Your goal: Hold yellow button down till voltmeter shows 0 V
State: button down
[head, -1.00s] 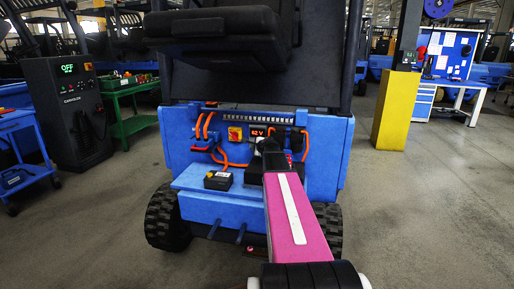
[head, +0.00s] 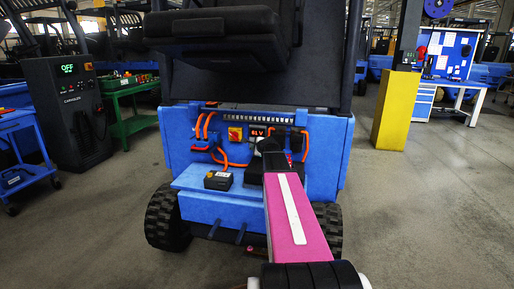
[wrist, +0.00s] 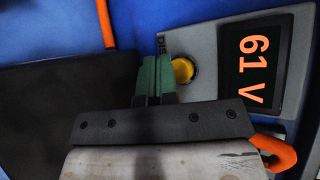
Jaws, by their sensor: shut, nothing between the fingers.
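In the wrist view the yellow button (wrist: 182,70) is a round yellow dome in a dark ring on a grey panel. The voltmeter (wrist: 258,68) beside it reads "61 V" in orange, sideways; it also shows in the head view (head: 258,132). My gripper (wrist: 154,75) is shut and empty, its green fingertips together right beside the button and overlapping its left edge in the picture. I cannot tell whether the tips touch or press it. In the head view my arm hides the fingertips and the button.
The panel is on a blue vehicle rear (head: 325,150) with orange cables (head: 199,126) around it. A red-and-yellow switch (head: 235,133) sits left of the voltmeter, and a small black box (head: 218,180) stands on the ledge. A yellow post (head: 395,110) stands at right.

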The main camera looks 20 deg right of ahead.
jog(key=shift+w, duration=0.1)
jog(key=shift+w+d, duration=0.25)
dwell(0.3)
jog(key=shift+w+d, duration=0.3)
jog(key=shift+w, duration=0.15)
dwell(0.9)
jog(key=shift+s, duration=0.1)
dwell(3.8)
jog(key=shift+s+a, duration=0.55)
jog(key=shift+s, duration=0.15)
jog(key=shift+s+a, duration=0.7)
jog(key=shift+s, duration=0.35)
jog(key=shift+s+a, duration=0.7)
jog(key=shift+s, duration=0.35)
